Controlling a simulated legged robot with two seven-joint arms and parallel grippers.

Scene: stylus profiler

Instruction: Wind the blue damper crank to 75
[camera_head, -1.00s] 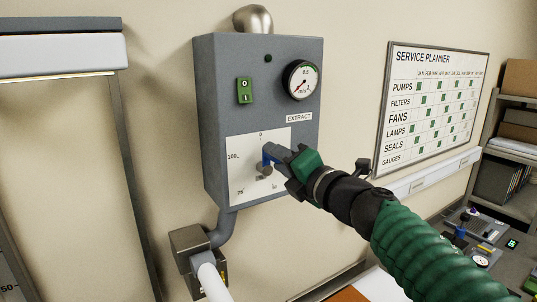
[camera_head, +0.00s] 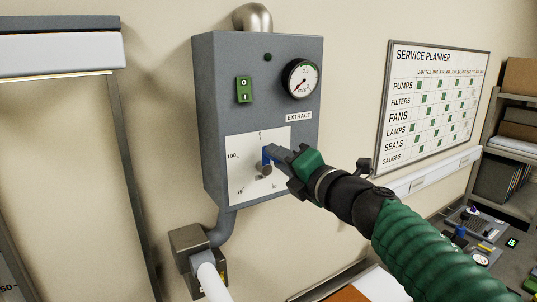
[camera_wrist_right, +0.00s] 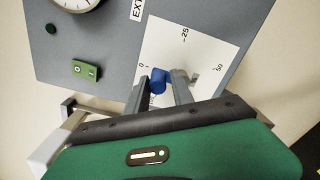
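The blue damper crank (camera_head: 267,155) is on the white dial plate (camera_head: 240,176) of the grey extract box (camera_head: 225,90). Its blue handle lies above the grey hub (camera_head: 265,170), toward the 0 mark at the top. Marks 100 and 75 show on the left of the dial. In the right wrist view the blue handle (camera_wrist_right: 158,81) sits between the two fingers of my right gripper (camera_wrist_right: 161,88), which look closed against its sides. My right gripper (camera_head: 274,154) comes in from the right and covers part of the dial. My left gripper is not in view.
A round gauge (camera_head: 301,80) and a green switch (camera_head: 244,90) are above the dial. A pipe and white hose (camera_head: 208,275) hang below the box. A service planner board (camera_head: 432,108) is on the wall at right, beside shelves and a cluttered bench (camera_head: 478,240).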

